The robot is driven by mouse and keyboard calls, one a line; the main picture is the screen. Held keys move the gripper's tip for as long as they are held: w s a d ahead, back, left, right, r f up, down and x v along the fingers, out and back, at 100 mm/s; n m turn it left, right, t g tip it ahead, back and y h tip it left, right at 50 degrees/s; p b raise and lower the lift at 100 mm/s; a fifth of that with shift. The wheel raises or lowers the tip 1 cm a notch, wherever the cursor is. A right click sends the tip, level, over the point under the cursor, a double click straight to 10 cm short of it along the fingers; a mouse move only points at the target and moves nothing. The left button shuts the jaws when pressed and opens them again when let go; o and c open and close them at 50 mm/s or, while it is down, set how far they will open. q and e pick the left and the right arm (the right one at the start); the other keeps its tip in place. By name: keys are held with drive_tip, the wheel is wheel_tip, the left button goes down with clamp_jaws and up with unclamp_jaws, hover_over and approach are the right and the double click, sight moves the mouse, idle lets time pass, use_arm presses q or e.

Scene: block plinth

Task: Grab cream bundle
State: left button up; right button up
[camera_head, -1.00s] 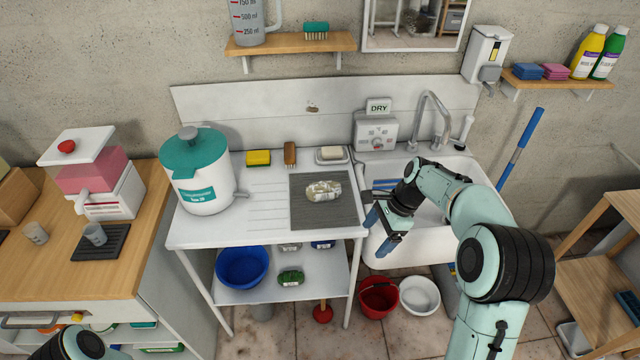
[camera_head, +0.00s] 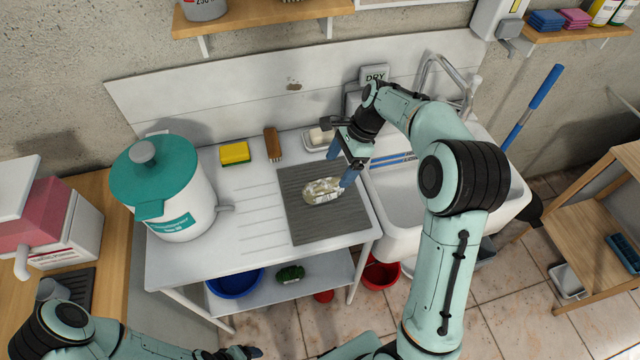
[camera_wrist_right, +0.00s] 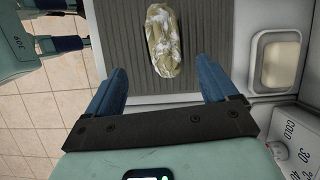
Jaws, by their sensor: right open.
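The cream bundle (camera_head: 322,191) is a mottled cream and greenish oblong lump lying on the dark grey ribbed mat (camera_head: 300,228) on the white drainer. My right gripper (camera_head: 340,166) is open and empty, just to the right of and above the bundle. In the right wrist view the bundle (camera_wrist_right: 163,40) lies ahead of the open blue fingers (camera_wrist_right: 160,76), roughly centred between them. My left gripper (camera_head: 242,352) is low in the head view, mostly cut off. The right wrist view shows its two blue fingers (camera_wrist_right: 66,24) apart.
A soap dish (camera_head: 318,140), a brown brush (camera_head: 273,145) and a yellow sponge (camera_head: 235,153) stand behind the mat. A teal-lidded white container (camera_head: 175,205) is on the left. The sink (camera_head: 400,205) is on the right. Bare ribbed drainer lies left of the mat.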

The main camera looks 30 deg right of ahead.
sight(327, 182)
drive_tip(key=x, duration=0.4)
drive_tip(key=shift+s+a+f, duration=0.1)
drive_tip(key=shift+a+f, duration=0.05)
drive_tip(key=shift+f, duration=0.15)
drive_tip(key=x, duration=0.3)
drive_tip(key=w+x, duration=0.1)
drive_tip(key=x, duration=0.1)
drive_tip(key=shift+a+f, duration=0.15)
drive_tip(key=shift+f, duration=0.1)
drive_tip(key=c, duration=1.2)
